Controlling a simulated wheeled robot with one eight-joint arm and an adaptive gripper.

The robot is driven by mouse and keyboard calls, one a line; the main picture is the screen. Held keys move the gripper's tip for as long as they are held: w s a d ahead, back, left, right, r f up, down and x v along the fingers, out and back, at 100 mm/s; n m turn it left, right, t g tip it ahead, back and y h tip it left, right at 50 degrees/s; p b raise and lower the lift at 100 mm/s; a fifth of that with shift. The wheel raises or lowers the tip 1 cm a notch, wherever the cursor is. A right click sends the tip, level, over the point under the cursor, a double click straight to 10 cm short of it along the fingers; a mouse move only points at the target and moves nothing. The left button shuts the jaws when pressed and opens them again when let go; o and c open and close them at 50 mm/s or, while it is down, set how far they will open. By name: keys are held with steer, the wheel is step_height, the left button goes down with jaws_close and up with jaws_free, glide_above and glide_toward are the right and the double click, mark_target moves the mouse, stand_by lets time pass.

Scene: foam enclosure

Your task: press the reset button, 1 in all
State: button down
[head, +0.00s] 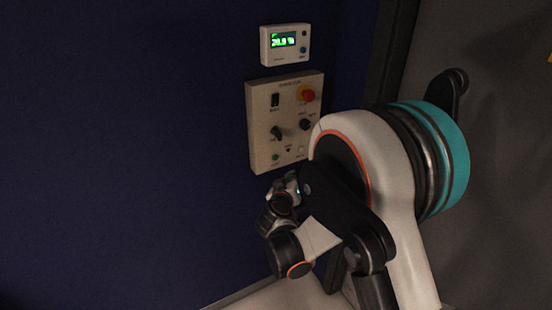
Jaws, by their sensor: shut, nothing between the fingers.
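The beige control panel (261,110) is on the dark blue wall, upper middle of the head view. Along its lower edge are a small green button (276,157) at left and a small pale button (301,150) at right. Their labels are too small to read, so I cannot tell which is the reset button. My gripper (287,186) is small and dark at the end of my folded arm, just below the panel's lower edge in the picture. It is shut and empty. Its fingertips are hard to make out, and I cannot tell whether it touches the panel.
The panel also has a red mushroom button (307,94), a black rocker switch (275,100) and dark knobs (305,124). A white display box (285,44) with green digits is above it. A dark grey surface (500,130) fills the right. The wall left of the panel is bare.

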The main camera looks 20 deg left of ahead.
mark_target(275, 158)
steer(key=w+a, duration=0.4)
steer(key=a, duration=0.1)
steer(key=shift+w+a+p, duration=0.25)
steer(key=shift+w+p, duration=0.05)
steer(key=shift+w, duration=0.05)
stand_by(1.3)
steer(key=shift+w+a, duration=0.25)
steer(key=shift+a, duration=0.05)
steer(key=shift+w+a+b, duration=0.25)
steer(key=shift+a+b, duration=0.05)
steer(key=shift+b, duration=0.05)
stand_by(0.7)
steer(key=shift+s+d, duration=0.1)
steer(key=shift+d, duration=0.05)
steer(key=shift+s+d+b, duration=0.3)
steer(key=shift+s+d, duration=0.1)
steer(key=shift+d, duration=0.1)
stand_by(0.4)
